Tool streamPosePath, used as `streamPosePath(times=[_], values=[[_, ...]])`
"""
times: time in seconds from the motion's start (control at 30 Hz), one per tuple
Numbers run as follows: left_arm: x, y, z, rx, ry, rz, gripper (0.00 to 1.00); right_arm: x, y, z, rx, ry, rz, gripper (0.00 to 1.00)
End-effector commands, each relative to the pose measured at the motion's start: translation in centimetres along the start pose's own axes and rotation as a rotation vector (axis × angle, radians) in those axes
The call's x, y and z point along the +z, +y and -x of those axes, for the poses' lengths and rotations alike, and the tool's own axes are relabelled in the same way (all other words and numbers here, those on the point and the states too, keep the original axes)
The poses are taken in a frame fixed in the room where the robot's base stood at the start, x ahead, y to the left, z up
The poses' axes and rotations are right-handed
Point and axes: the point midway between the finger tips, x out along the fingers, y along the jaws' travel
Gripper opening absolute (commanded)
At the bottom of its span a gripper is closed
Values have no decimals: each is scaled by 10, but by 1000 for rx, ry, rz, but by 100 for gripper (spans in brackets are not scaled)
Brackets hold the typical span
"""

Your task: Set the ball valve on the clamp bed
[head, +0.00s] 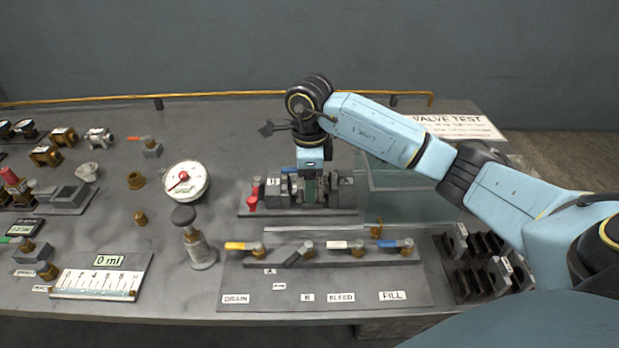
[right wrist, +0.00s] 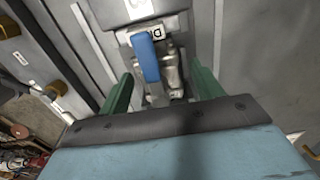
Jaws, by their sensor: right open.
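My right gripper (head: 311,195) points down over the clamp bed (head: 346,192), a dark grey block fixture at the back middle of the bench. In the right wrist view its green fingers (right wrist: 163,92) are open and apart. A ball valve with a blue lever (right wrist: 147,58) and a metal body (right wrist: 173,72) lies between and just beyond the fingertips, at the clamp bed. A bit of its blue lever shows beside the gripper in the head view (head: 289,171). The gripper hides most of the valve there, so I cannot tell exactly how it is seated. My left gripper is out of view.
A red-handled part (head: 253,197) stands at the clamp bed's left. A clear tank (head: 400,205) is right of it. A valve manifold (head: 320,257) lies in front, a hand pump (head: 196,240) and gauge (head: 186,181) to the left, and a slotted rack (head: 480,262) at the right.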

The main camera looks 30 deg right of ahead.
Motion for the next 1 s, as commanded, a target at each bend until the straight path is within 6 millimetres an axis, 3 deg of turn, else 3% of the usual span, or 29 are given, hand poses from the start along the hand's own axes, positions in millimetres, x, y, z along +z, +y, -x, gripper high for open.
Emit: streamPosePath(times=[0.4, 0.6, 1.0], values=[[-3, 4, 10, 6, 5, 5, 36, 0, -1, 82, -5, -2, 0, 65], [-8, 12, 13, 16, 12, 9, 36, 0, -1, 112, -2, -1, 0, 65], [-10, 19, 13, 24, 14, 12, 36, 0, 0, 121, 0, 0, 0, 65]])
